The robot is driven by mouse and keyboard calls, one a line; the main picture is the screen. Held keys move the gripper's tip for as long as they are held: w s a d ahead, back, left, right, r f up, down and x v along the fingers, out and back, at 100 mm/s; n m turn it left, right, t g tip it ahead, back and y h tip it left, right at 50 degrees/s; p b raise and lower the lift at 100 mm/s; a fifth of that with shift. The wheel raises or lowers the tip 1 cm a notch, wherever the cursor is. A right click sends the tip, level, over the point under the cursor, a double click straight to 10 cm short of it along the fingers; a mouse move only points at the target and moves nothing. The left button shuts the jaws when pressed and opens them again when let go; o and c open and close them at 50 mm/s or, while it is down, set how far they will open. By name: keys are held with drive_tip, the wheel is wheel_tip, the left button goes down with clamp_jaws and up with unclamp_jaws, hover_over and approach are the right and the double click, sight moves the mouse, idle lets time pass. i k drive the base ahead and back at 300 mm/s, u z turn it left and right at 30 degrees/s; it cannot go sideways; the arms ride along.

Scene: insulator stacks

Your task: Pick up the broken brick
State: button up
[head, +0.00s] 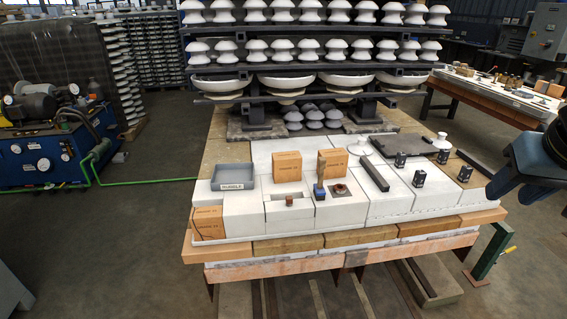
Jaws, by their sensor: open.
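Three orange-brown brick-like blocks with small print are on the white block bench: one at back centre (287,166), one right of it (332,163), one at the front left corner (208,223). I cannot tell from here which brick is broken; no clear break shows. A small brown piece (289,201) sits in a recess of the white blocks. A grey tray (232,187) labelled "RUBBLE" lies at the left; its inside looks empty. My gripper (496,188) is open at the right edge, partly cut off, apart from all bricks and seemingly empty.
A blue-handled tool (319,190) stands beside a small brown fitting (340,189). A dark bar (375,177) and several small black blocks (419,179) lie to the right. Racks of white insulators (300,50) rise behind. A green post (491,250) stands near the right front corner.

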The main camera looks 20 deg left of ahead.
sight(207, 222)
drive_tip(key=u, duration=0.3)
drive_tip(key=i, duration=0.7)
drive_tip(key=u, duration=0.4)
drive_tip(key=k, duration=0.6)
drive_tip(key=u, duration=0.15)
drive_tip(key=i, duration=0.6)
drive_tip(key=z, duration=0.2)
drive_tip(key=k, duration=0.55)
drive_tip(key=u, duration=0.2)
drive_tip(key=i, duration=0.45)
